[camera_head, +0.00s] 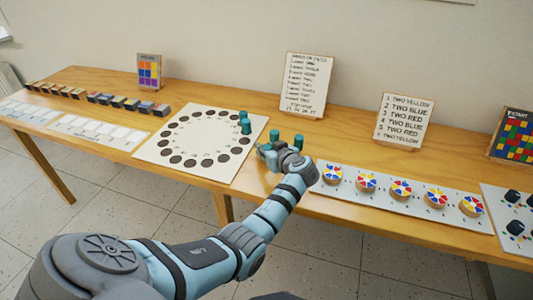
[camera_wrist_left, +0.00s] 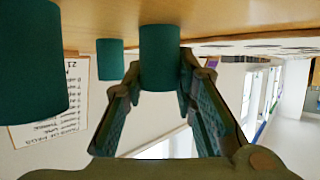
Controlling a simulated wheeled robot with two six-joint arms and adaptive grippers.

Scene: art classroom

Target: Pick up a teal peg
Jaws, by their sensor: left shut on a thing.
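My left gripper (camera_head: 268,150) is at the table beside the round board. It is shut on a teal peg, a plain cylinder, which shows between its fingers in the left wrist view (camera_wrist_left: 160,58); in the head view the fingers mostly hide it. I cannot tell whether this peg is clear of the table. Two other teal pegs stand close by: one just behind the gripper (camera_head: 275,135), and one right of it (camera_head: 298,142). They also show in the upside-down wrist view, one small (camera_wrist_left: 110,60) and one large (camera_wrist_left: 35,55). My right gripper is not in view.
A white board (camera_head: 166,134) with a ring of dark round spots lies to the left; two teal pegs (camera_head: 245,127) stand at its right side. A strip with several coloured wheels (camera_head: 400,190) lies to the right. A text sign (camera_head: 306,84) stands behind the gripper.

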